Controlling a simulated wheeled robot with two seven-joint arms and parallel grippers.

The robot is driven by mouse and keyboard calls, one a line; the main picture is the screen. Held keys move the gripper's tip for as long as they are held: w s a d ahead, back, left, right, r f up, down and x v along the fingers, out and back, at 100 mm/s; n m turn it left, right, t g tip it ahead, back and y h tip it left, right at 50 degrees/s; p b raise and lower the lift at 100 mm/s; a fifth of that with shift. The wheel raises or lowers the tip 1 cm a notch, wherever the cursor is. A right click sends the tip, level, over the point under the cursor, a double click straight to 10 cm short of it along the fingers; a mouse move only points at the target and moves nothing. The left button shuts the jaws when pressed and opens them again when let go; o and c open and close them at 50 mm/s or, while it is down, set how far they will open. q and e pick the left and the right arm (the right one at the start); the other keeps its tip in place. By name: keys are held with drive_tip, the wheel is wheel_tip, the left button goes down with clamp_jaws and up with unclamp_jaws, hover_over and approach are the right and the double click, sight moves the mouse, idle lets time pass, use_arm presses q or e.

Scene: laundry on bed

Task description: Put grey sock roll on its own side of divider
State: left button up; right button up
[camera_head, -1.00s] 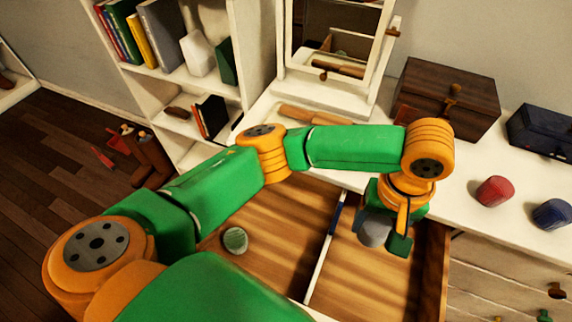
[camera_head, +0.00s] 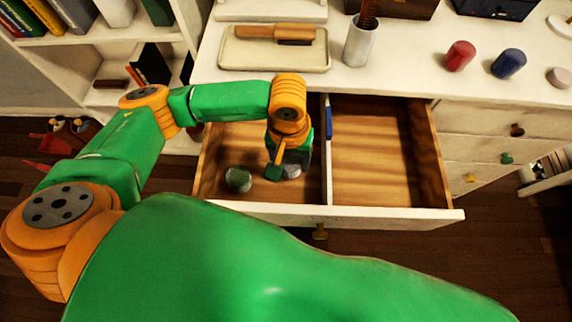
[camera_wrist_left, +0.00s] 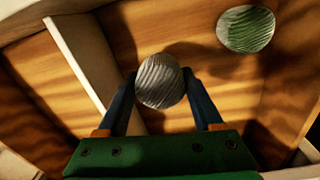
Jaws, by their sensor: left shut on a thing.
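My left gripper (camera_head: 282,168) is shut on the grey sock roll (camera_head: 292,171), in the left compartment of the open drawer. In the left wrist view the striped grey roll (camera_wrist_left: 160,80) sits between the blue fingers. A green sock roll (camera_head: 238,179) lies in the same compartment, left of the gripper and apart from the grey one; it also shows in the wrist view (camera_wrist_left: 246,28). The white divider (camera_head: 327,185) stands right of the gripper. Whether the grey roll touches the drawer floor I cannot tell. My right gripper is not in view.
The right compartment (camera_head: 375,175) is empty. A blue piece (camera_head: 329,122) is at the divider. On the dresser top are a red roll (camera_head: 460,55), a dark blue roll (camera_head: 508,64), a cup (camera_head: 359,43) and a tray (camera_head: 274,60) with a brush.

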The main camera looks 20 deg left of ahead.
sight(284, 157)
use_arm(q)
drive_tip(key=f, duration=0.2)
drive_tip(key=a+f, duration=0.1)
drive_tip(key=f, duration=0.1)
drive_tip(key=shift+f, duration=0.15)
drive_tip(key=o, duration=1.4)
drive_tip(key=shift+f, duration=0.1)
drive_tip(key=shift+c, duration=0.2)
drive_tip(key=shift+r, duration=0.4)
wheel_tip(284, 157, up, 12)
drive_tip(key=shift+a+f+p, duration=0.15)
drive_tip(key=shift+f+p, duration=0.1)
drive_tip(key=shift+p, duration=0.65)
drive_tip(key=shift+s, duration=0.1)
